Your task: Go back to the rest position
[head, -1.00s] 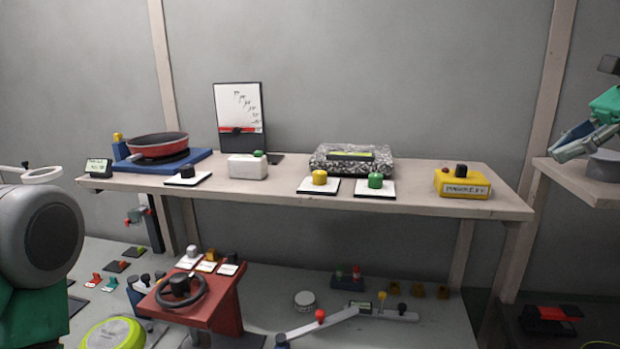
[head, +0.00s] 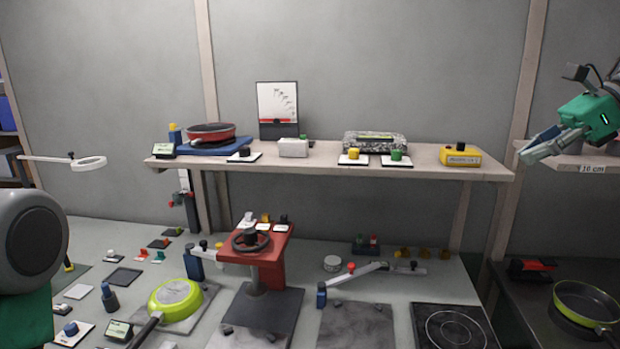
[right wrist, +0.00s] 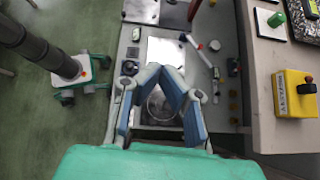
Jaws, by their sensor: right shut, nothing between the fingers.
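My right gripper (head: 541,143) is at the upper right of the head view, raised near the right end of the shelf. Its fingers are closed together and hold nothing. In the right wrist view my right gripper (right wrist: 172,72) points down over the bench, its blue-padded fingertips meeting, with nothing between them. My left gripper is not in view; only a grey and green part of my left arm shows at the left edge of the head view.
A long shelf (head: 310,163) carries a red pan (head: 211,131) and a yellow box (head: 460,155). Below, the bench holds a green pan (head: 175,299), a red wheel stand (head: 262,256) and a hob (head: 452,328). Another green-rimmed pan (head: 588,303) stands at lower right. Air around my right gripper looks clear.

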